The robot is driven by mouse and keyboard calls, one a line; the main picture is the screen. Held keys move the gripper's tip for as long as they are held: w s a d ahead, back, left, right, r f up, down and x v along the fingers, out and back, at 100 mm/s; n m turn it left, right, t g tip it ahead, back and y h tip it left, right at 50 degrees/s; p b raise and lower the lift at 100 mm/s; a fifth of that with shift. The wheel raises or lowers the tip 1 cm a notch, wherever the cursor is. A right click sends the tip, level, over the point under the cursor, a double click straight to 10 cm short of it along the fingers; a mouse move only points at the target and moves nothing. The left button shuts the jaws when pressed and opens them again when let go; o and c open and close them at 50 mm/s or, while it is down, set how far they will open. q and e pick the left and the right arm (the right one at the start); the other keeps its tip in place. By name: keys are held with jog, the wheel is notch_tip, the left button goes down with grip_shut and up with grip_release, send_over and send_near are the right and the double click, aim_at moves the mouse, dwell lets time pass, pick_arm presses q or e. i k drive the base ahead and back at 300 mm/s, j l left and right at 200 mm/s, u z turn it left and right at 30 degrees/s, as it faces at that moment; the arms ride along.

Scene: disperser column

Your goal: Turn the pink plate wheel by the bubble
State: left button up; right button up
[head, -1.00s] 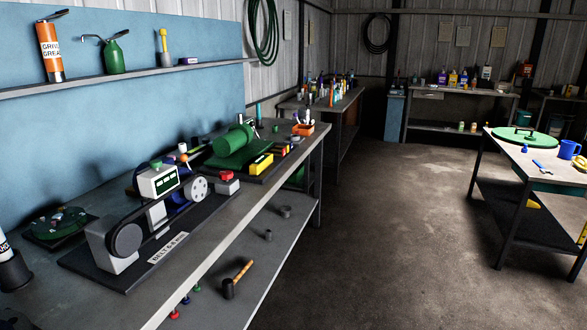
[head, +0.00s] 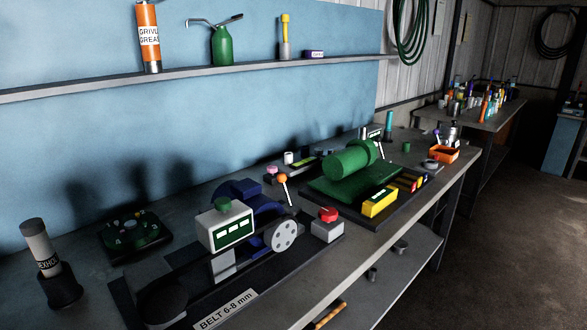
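A small pink round piece (head: 272,170) shows at the back of the workbench, behind the blue motor; it is too small to tell if it is the pink plate wheel. Just right of it lies a low dark unit with a yellow-green strip (head: 302,163); I cannot tell whether this holds the bubble. A small white cylinder (head: 289,158) stands near it. The blue motor and its lever partly hide this area. Neither of my grippers is in view.
The workbench (head: 330,285) carries a belt machine with a white box (head: 226,228), a red-knobbed box (head: 327,225), a green motor (head: 350,160) and a yellow block (head: 380,203). Floor (head: 510,220) is clear at right.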

aim_at(271, 170)
jog(key=i+l+z, duration=0.2)
jog(key=i+l, duration=0.2)
jog(key=i+l+z, duration=0.2)
jog(key=i, duration=0.4)
jog(key=l, duration=0.1)
